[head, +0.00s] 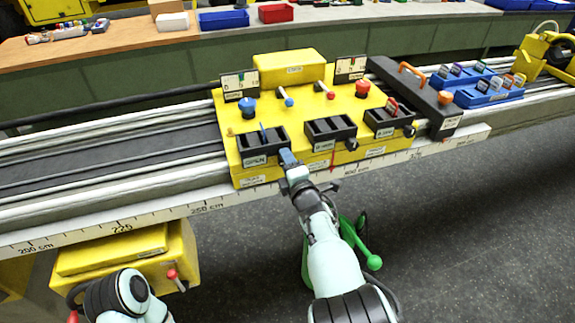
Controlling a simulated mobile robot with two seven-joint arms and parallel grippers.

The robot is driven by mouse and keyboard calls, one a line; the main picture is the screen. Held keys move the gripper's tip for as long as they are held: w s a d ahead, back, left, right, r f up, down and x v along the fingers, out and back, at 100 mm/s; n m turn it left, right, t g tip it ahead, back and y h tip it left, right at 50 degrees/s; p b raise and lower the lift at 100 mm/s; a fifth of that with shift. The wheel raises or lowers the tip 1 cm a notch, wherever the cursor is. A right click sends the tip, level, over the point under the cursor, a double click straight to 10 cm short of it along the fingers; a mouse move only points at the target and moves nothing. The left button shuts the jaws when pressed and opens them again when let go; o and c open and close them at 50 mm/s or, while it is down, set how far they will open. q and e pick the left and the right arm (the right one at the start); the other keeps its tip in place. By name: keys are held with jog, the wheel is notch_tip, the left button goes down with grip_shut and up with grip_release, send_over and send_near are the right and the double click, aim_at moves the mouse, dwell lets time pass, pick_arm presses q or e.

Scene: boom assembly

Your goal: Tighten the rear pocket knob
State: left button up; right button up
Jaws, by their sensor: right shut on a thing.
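A yellow carriage (300,108) sits on the long rail and carries three black pockets along its front. The left pocket (256,147) holds a thin blue piece (264,133), the middle pocket (330,130) looks empty, and the right pocket (388,120) holds a red piece (393,106). Black knobs show beside the middle pocket (352,144) and the right pocket (409,131). My right gripper (287,157) is shut at the right end of the left pocket, where its knob is hidden by the fingers. My left gripper is out of view.
Two levers (285,96) (326,90), a blue button (247,106) and a red button (362,88) stand on the carriage. A blue tray (477,88) is right of it. Scale marks line the rail's front edge (205,208). A green-handled part (360,240) is below.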

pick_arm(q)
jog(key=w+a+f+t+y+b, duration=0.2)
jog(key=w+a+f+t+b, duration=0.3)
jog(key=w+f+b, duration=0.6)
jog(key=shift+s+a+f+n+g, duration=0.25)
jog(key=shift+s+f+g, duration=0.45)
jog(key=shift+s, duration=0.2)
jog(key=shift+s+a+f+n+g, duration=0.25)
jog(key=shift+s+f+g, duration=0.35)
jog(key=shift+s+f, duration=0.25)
pick_arm(e)
jog(key=shift+a+f+m+y, duration=0.1)
jog(key=shift+m+y, duration=0.2)
jog(key=shift+m, duration=2.45)
jog(key=shift+d+f+m+y, duration=0.15)
jog(key=shift+m+y, duration=0.15)
jog(key=shift+m, duration=2.5)
jog(key=shift+a+f+m+y, duration=0.15)
jog(key=shift+m+y, duration=0.15)
jog(key=shift+m, duration=2.45)
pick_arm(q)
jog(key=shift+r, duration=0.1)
pick_arm(e)
jog(key=shift+r, duration=0.1)
jog(key=o, duration=1)
jog(key=shift+o, duration=0.2)
